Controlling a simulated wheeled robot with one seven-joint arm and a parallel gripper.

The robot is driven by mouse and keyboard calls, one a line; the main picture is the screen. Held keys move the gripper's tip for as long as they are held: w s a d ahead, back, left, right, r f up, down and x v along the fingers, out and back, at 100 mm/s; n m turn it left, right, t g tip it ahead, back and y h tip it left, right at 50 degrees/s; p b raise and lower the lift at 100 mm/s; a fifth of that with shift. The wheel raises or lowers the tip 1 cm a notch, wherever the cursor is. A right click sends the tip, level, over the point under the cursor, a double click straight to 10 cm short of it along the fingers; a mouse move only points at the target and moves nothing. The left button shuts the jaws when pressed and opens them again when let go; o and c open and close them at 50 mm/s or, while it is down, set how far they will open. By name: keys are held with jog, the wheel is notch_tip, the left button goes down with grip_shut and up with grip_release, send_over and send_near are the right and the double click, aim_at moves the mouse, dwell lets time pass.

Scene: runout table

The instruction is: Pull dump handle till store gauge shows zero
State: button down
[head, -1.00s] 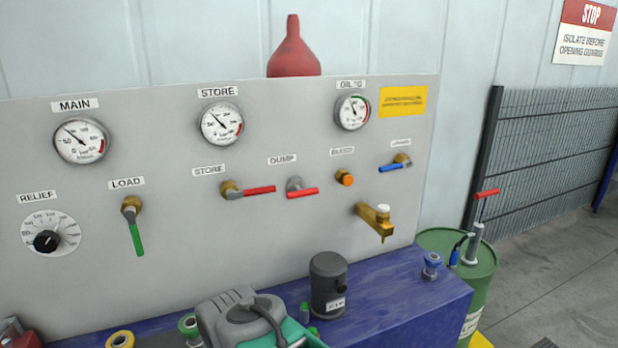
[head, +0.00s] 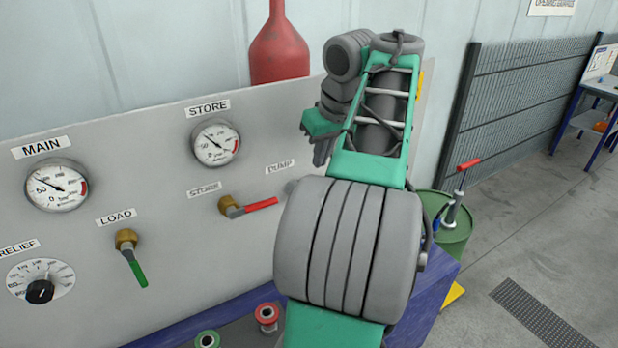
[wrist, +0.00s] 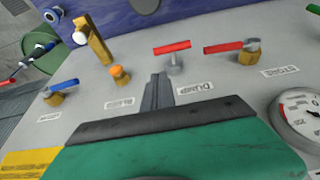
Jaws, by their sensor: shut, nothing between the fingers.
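The red dump handle (wrist: 172,47) sits on a grey valve stem in the wrist view, near the upside-down DUMP label (wrist: 194,87). In the head view my arm hides it; only a grey edge of its valve shows. My gripper (wrist: 157,78) is shut and empty, its fingertips just short of the dump valve in the picture, with no clear contact. In the head view its fingers (head: 321,152) point down in front of the panel. The store gauge (head: 215,142) has its needle pointing up-left, clearly off zero; the gauge is partly cut off in the wrist view (wrist: 301,112).
The red store handle (head: 261,205) is beside the dump valve. An orange knob (wrist: 120,73), brass tap (wrist: 94,40) and blue handle (wrist: 62,88) lie to its left in the wrist view. A red bottle (head: 279,50) stands behind the panel; a green drum (head: 455,232) is right.

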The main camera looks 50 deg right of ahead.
jog(key=b+x, duration=0.6)
jog(key=x, duration=0.4)
jog(key=shift+w, duration=0.1)
jog(key=s, duration=0.1)
jog(key=s+a, duration=0.1)
jog(key=s, duration=0.1)
jog(key=shift+s, duration=0.2)
jog(key=shift+a+f, duration=0.1)
jog(key=shift+f, duration=0.15)
dwell(2.4)
jog(key=d+p+v, duration=0.1)
jog(key=p+v, duration=0.6)
jog(key=v, duration=0.3)
jog(key=shift+a+r+p, duration=0.25)
jog(key=shift+a+p, duration=0.15)
jog(key=shift+a, duration=0.05)
